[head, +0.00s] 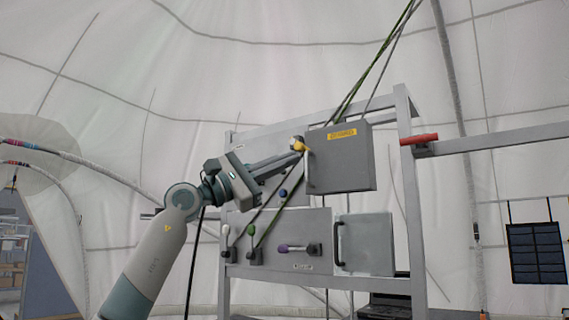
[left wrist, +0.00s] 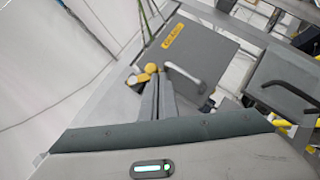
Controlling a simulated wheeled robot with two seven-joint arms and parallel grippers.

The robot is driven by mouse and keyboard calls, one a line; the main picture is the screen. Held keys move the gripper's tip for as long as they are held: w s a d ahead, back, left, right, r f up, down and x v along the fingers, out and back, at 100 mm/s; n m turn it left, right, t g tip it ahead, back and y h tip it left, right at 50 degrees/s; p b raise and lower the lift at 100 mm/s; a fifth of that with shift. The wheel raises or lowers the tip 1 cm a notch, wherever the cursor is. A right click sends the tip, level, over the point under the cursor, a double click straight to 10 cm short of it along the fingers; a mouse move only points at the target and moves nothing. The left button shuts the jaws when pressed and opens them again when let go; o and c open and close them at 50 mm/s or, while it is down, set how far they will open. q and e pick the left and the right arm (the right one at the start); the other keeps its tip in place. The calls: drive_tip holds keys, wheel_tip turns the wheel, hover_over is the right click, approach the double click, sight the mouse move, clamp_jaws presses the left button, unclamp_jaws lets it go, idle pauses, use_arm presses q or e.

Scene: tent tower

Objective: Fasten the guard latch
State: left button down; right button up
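The guard is a grey box-shaped cover (head: 343,165) with a yellow label and a pale bar handle, high on the panel frame; it also shows in the left wrist view (left wrist: 190,58). A yellow latch piece (head: 299,147) sits at the cover's left edge, beside a round grey part; in the left wrist view the yellow latch (left wrist: 151,68) is at the fingertips. My left gripper (head: 297,156) reaches it from the left, its long fingers close together. The fingertips seem to touch the latch and hide part of it; I see no clear grip. My right gripper is out of view.
Below are green, blue and purple knobs (head: 283,248) and a pale door (head: 364,244) with a dark handle. Green cords (head: 368,75) run diagonally past the cover's left side. A red-handled part (head: 419,139) is on the rail at right.

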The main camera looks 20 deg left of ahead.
use_arm(q)
drive_tip(key=shift+d, duration=0.2)
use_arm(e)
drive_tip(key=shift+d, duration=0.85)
use_arm(q)
drive_tip(key=shift+f, duration=0.1)
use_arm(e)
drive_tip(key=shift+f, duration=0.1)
